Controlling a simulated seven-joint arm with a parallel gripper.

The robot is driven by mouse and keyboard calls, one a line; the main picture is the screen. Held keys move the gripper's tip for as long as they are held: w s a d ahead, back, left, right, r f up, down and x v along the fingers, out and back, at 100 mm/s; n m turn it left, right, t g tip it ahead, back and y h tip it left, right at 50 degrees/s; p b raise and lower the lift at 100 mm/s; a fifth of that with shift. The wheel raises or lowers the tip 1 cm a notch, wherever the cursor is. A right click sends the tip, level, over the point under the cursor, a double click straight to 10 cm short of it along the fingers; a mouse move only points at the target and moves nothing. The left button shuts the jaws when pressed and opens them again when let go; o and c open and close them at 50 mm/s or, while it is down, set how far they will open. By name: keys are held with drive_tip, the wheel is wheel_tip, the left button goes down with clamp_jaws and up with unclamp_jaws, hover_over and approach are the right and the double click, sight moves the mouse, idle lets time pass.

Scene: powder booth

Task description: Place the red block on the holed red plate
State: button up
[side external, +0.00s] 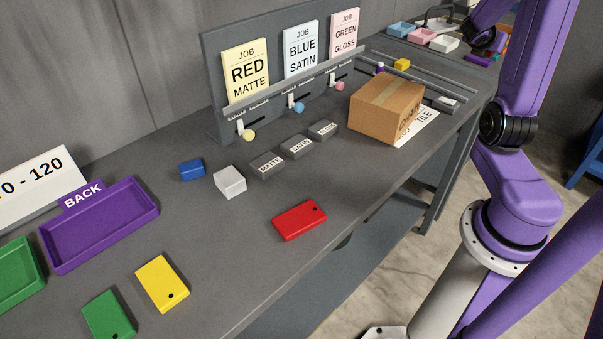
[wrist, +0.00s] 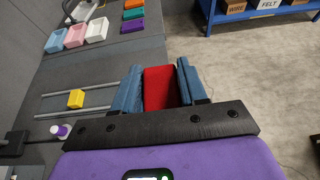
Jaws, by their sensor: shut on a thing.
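My gripper (wrist: 158,76) shows in the wrist view with its two blue fingers closed on a red block (wrist: 160,90). The block sits between the fingers, and its lower part is hidden behind the black gripper bar. The gripper's fingers and the block do not show in the side external view. The holed red plate (side external: 299,220) lies flat near the front edge of the grey bench, with a small dark hole near its right end. Nothing lies on it. The plate is not visible in the wrist view.
A yellow holed plate (side external: 162,283) and green holed plate (side external: 109,315) lie front left. A white block (side external: 230,182) and blue block (side external: 192,169) stand behind the red plate. A cardboard box (side external: 387,108) stands farther right. The bench around the red plate is clear.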

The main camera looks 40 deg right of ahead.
wheel_tip(320, 180, up, 5)
drive_tip(key=shift+f, duration=0.15)
drive_tip(key=w+a+f+m+g, duration=0.2)
drive_tip(key=a+f+m+g, duration=0.15)
drive_tip(key=a+f, duration=0.2)
wheel_tip(320, 180, up, 5)
drive_tip(key=m+t+y, duration=0.4)
drive_tip(key=m+y, duration=2.3)
drive_tip(key=m, duration=0.6)
hover_over(298, 218)
drive_tip(key=shift+n+g, duration=0.25)
wheel_tip(298, 218, down, 22)
drive_tip(key=shift+f, duration=0.2)
drive_tip(key=shift+f, duration=0.15)
